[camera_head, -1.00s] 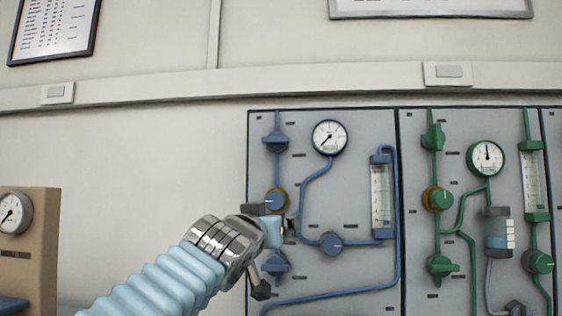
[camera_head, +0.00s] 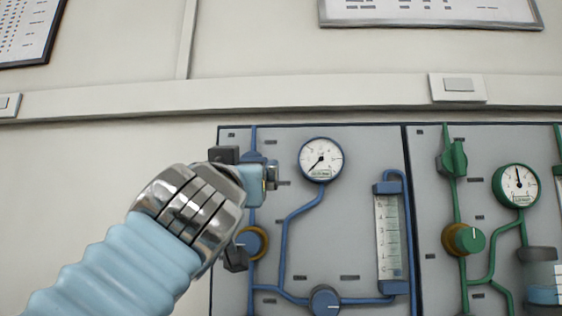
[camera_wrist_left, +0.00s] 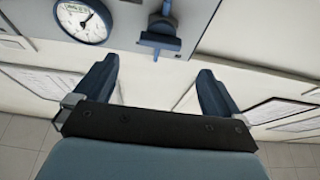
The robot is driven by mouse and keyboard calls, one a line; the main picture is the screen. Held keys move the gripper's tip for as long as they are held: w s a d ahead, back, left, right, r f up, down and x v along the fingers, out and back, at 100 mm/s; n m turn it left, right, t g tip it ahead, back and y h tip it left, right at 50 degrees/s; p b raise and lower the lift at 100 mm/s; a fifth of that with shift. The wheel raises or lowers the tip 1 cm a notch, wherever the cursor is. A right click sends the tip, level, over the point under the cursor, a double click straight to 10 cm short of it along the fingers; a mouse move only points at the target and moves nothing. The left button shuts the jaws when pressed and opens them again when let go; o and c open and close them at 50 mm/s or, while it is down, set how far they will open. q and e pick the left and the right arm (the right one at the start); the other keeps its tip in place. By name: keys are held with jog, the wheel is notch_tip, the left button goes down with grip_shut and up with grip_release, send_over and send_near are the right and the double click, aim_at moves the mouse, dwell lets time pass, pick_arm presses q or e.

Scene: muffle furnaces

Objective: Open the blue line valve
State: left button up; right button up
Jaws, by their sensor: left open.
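The blue line valve at the top of the blue panel is mostly hidden behind my left gripper (camera_head: 266,176) in the head view; only a bit of its blue body (camera_head: 254,157) shows. In the left wrist view the blue valve handle (camera_wrist_left: 160,40) shows beyond and between the two open fingers (camera_wrist_left: 155,88), apart from them. My left gripper is open and empty in front of the panel's upper left. My right gripper is in neither view.
The blue panel (camera_head: 350,235) carries a round gauge (camera_head: 321,159), a brass-collared knob (camera_head: 251,243), a lower blue knob (camera_head: 324,300) and a flow tube (camera_head: 389,238). A green valve (camera_head: 455,158) and green gauge (camera_head: 518,186) are on the right panel.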

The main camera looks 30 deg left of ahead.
aim_at(250, 158)
pick_arm(q)
jog(key=p+x, duration=0.4)
jog(key=x, duration=0.6)
jog(key=shift+w+a+r, duration=0.1)
jog(key=shift+w+a, duration=0.05)
jog(key=shift+w, duration=0.15)
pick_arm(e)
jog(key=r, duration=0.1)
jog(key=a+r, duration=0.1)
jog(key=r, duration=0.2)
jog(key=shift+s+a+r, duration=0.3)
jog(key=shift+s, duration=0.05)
pick_arm(q)
jog(key=shift+c, duration=0.5)
jog(key=c, duration=0.9)
jog(key=shift+o, duration=0.2)
